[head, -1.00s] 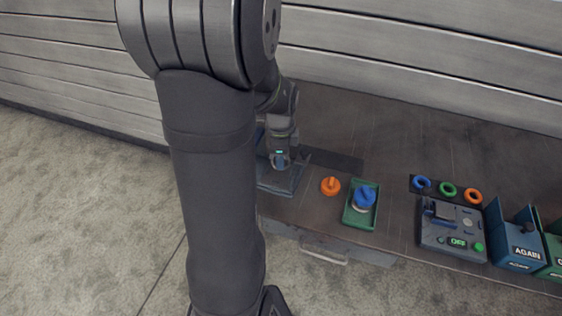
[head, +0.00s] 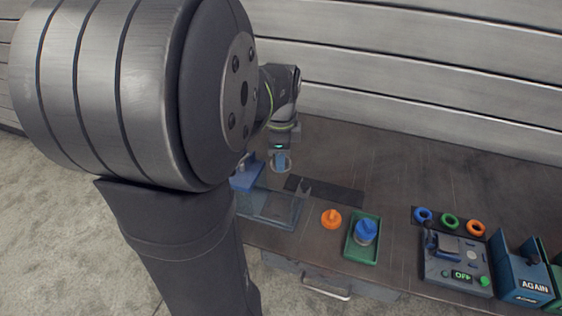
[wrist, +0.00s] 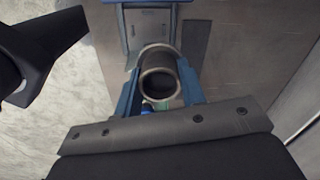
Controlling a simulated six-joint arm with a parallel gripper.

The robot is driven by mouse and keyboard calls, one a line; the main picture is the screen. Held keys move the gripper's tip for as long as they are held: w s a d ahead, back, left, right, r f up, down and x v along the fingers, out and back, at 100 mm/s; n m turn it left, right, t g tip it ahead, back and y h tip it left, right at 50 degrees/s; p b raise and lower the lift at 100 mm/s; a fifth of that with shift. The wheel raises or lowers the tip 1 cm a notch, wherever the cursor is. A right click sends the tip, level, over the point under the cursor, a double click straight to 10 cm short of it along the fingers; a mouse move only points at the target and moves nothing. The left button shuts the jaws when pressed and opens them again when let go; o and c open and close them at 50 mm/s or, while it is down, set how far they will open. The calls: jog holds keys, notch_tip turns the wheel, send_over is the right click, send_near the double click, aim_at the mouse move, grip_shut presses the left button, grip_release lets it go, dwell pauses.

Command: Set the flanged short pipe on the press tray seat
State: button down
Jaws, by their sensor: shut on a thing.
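The flanged short pipe (wrist: 160,82) is a grey metal tube with a wide rim, seen from its open end in the wrist view. My gripper (wrist: 159,92) is shut on it, with a blue finger on each side. In the head view my gripper (head: 280,162) holds the pipe above the table, behind a grey-blue tray fixture (head: 275,208). The fixture's left part is hidden by my arm. A grey device (head: 455,262) with a lever and a lit label stands at the right; I cannot tell which of these has the press tray seat.
An orange knobbed piece (head: 331,220) and a green tray (head: 350,252) holding a blue-knobbed piece (head: 365,232) stand mid-table. Blue, green and orange rings lie behind the device. A blue bin (head: 522,268) marked AGAIN is at right. A dark strip (head: 335,193) lies flat behind the orange piece.

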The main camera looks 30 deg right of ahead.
jog(key=shift+r, duration=0.65)
jog(key=f+m, duration=0.2)
jog(key=f, duration=0.2)
jog(key=f+m, duration=0.2)
jog(key=f, duration=0.3)
jog(key=f+m, duration=0.2)
jog(key=f, duration=0.2)
jog(key=shift+s+a+f+g+y, duration=0.2)
jog(key=shift+s+a+g+y, duration=0.1)
jog(key=shift+g+y, duration=0.1)
jog(key=shift+d+f, duration=0.1)
jog(key=shift+f, duration=1.05)
jog(key=shift+f, duration=0.5)
jog(key=shift+c, duration=2.2)
grip_release()
